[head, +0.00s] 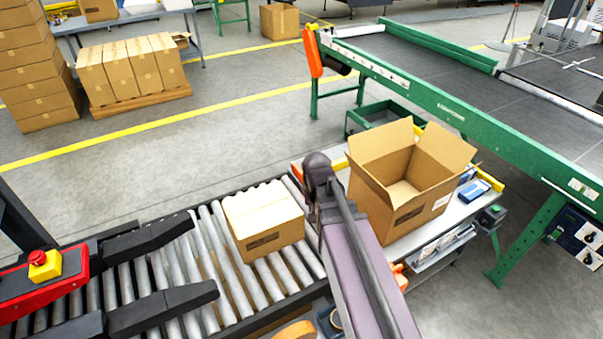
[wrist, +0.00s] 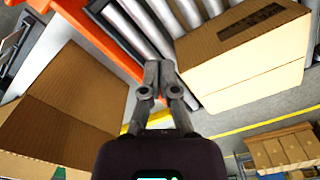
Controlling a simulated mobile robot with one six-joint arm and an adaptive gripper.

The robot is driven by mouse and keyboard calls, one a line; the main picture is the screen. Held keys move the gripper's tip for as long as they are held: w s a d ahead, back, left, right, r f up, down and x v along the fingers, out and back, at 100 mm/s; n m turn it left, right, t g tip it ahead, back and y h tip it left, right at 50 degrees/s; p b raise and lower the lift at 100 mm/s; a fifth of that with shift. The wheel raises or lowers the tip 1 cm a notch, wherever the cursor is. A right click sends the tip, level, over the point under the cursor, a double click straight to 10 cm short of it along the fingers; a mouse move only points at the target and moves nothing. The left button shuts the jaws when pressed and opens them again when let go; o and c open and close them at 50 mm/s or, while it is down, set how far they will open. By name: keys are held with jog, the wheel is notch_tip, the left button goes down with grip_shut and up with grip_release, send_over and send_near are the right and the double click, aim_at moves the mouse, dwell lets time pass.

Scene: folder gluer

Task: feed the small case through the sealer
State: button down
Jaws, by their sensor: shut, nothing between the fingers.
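The small case (head: 263,220) is a brown carton with a pale top and a dark printed mark on its side. It rests on the roller conveyor (head: 205,240), towards its right end. In the wrist view the case (wrist: 245,60) is at the upper right, apart from the fingers. The sealer's dark side guides (head: 160,310) lie over the rollers to the left of the case. My gripper (wrist: 160,66) is shut and empty, beside the case, between it and a larger carton. In the head view my arm largely hides it.
An open larger carton (head: 405,185) stands on a side table (head: 440,222), right of my arm. A red housing (head: 35,290) with a yellow-based stop button (head: 43,262) is at the left. A green-framed belt machine (head: 450,115) is at right. Stacked cartons (head: 35,70) stand behind.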

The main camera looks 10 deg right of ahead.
jog(key=w+f+m+b, duration=0.2)
jog(key=w+m, duration=0.9)
jog(key=w, duration=1.2)
jog(key=shift+f+m+b, duration=0.3)
jog(key=shift+f+b, duration=0.05)
jog(key=shift+f, duration=0.2)
jog(key=shift+w, duration=0.1)
jog(key=shift+f, duration=0.2)
